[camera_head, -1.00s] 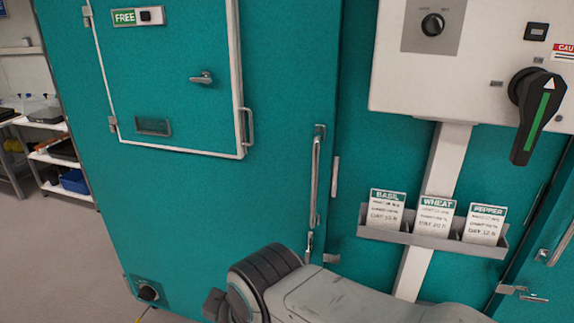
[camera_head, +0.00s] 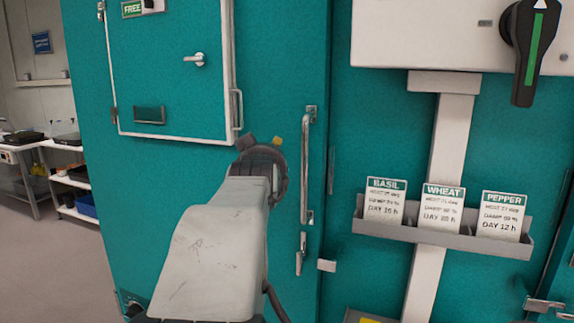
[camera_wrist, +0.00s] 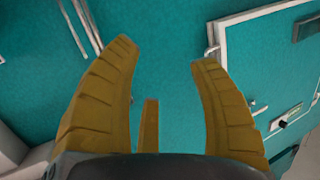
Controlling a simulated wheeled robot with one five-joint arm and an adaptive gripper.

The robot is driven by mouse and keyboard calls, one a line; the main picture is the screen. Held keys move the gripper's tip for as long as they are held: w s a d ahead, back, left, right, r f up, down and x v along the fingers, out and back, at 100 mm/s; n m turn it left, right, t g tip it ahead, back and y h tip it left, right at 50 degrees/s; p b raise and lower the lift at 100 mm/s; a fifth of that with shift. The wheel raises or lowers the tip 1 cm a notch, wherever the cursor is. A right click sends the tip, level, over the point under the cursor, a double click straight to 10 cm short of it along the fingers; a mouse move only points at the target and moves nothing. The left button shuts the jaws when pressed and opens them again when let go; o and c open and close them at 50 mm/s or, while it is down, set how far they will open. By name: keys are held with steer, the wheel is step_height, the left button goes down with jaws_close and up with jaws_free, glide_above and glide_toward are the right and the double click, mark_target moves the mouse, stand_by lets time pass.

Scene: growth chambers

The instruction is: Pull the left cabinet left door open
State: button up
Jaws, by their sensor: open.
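The teal door (camera_head: 270,220) of the left cabinet appears closed in the head view. Its long vertical metal handle (camera_head: 306,165) is near its right edge, with a small latch (camera_head: 301,253) below. My gripper points at the door, left of the handle; in the head view my wrist hides most of it. In the wrist view, my gripper (camera_wrist: 165,52) has its yellow fingers spread, with only teal surface between the tips. Pale bars, likely the long handle (camera_wrist: 82,25), show at upper left, outside the fingers. I see no contact with the handle.
A white-framed hatch (camera_head: 228,80) with a small lever (camera_head: 196,59) is left of my wrist. Right of the door are a grey card holder (camera_head: 440,236) and a control box (camera_head: 440,40) with a black rotary switch (camera_head: 527,50). Shelves (camera_head: 70,190) stand at far left.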

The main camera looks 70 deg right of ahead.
steer(key=m+g+h+b, duration=0.2)
glide_toward(308, 142)
steer(key=x, duration=0.4)
steer(key=shift+d, duration=0.25)
steer(key=shift+p+x, duration=0.35)
steer(key=shift+x, duration=2.75)
steer(key=shift+w, duration=0.1)
steer(key=shift+c, duration=0.4)
jaws_close()
